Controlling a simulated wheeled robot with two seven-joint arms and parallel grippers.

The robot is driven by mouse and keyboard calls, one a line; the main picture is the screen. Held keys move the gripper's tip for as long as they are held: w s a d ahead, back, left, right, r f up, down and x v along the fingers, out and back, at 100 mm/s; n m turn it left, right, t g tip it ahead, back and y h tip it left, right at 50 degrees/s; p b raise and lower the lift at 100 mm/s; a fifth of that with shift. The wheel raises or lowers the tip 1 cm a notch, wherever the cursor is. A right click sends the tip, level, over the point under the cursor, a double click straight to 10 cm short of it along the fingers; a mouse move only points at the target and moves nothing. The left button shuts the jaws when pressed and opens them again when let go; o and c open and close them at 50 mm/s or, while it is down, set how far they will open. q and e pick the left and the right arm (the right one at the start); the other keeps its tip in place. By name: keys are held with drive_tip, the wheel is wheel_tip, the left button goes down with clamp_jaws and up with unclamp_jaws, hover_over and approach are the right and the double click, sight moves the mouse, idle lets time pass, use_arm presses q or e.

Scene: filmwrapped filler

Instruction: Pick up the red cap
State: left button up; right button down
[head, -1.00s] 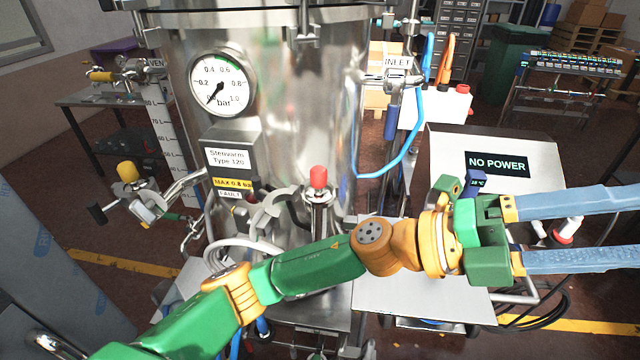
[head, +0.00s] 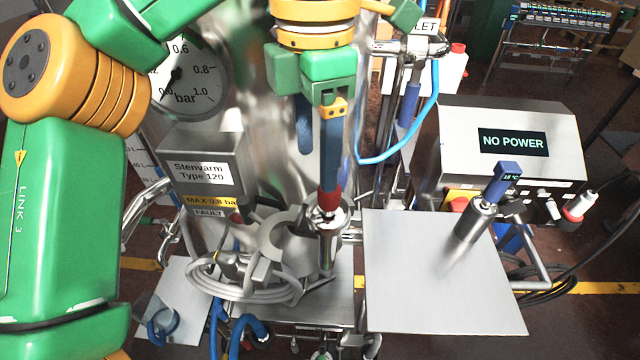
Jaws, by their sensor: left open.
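The red cap (head: 329,201) sits upright on top of a vertical metal fitting (head: 332,240) in front of the steel vessel. My left gripper (head: 318,168) points down from the top of the head view, its two long blue fingers apart. The nearer finger's tip overlaps the upper part of the cap and hides it. The farther finger ends a little higher, to the left and behind. Whether a finger touches the cap I cannot tell. No cap is held between the fingers. My right gripper is not in view.
The steel vessel (head: 345,100) with a pressure gauge (head: 185,85) stands behind. A coiled grey hose and clamp (head: 255,280) lie left of the fitting.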

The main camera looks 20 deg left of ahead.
sight(329, 202)
use_arm(q)
drive_tip(key=d+f, duration=0.1)
drive_tip(key=s+d+f, duration=0.1)
drive_tip(key=f, duration=0.1)
drive_tip(key=shift+s+d, duration=0.2)
drive_tip(key=shift+d, duration=0.1)
drive_tip(key=shift+w+a+f, duration=0.1)
drive_tip(key=shift+w+f, duration=0.1)
drive_tip(key=shift+f, duration=0.3)
drive_tip(key=shift+w+a+f, duration=0.1)
drive_tip(key=shift+w+f, duration=0.05)
drive_tip(key=shift+f, duration=0.35)
drive_tip(key=shift+w+a+f, duration=0.1)
drive_tip(key=shift+w+a, duration=0.1)
drive_tip(key=shift+a, duration=0.15)
drive_tip(key=shift+s+d, duration=0.2)
drive_tip(key=shift+d, duration=0.1)
clamp_jaws()
drive_tip(key=shift+a, duration=0.1)
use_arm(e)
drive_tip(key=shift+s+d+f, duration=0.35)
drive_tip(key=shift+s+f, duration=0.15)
use_arm(q)
drive_tip(key=shift+w, duration=0.1)
